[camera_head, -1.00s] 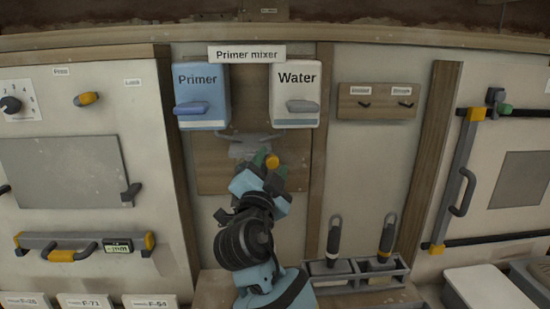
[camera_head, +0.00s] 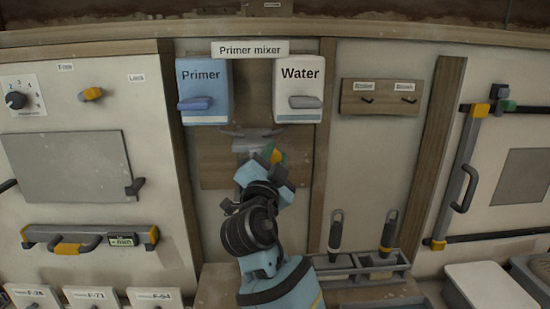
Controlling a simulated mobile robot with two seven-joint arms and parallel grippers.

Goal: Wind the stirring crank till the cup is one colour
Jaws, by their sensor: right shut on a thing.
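The primer mixer hangs on the wall under its sign (camera_head: 250,49). It has a blue Primer tank (camera_head: 205,100) with a blue lever and a white Water tank (camera_head: 298,75) with a grey lever. Below them is a wooden backboard (camera_head: 222,168). My right gripper (camera_head: 272,160) is in front of this board, shut on a small part with yellow and green on it, which looks like the crank's handle. The gripper and arm hide most of the crank. A pale grey piece (camera_head: 245,146) shows just behind; I cannot make out the cup or its colour. My left gripper is out of view.
A rack (camera_head: 365,268) with two upright dark-handled tools stands at the lower right. A small wooden hook board (camera_head: 378,98) is on the right wall. A grey panel (camera_head: 65,165) and a yellow-ended bar (camera_head: 90,238) are at the left. A pale tray (camera_head: 490,285) sits lower right.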

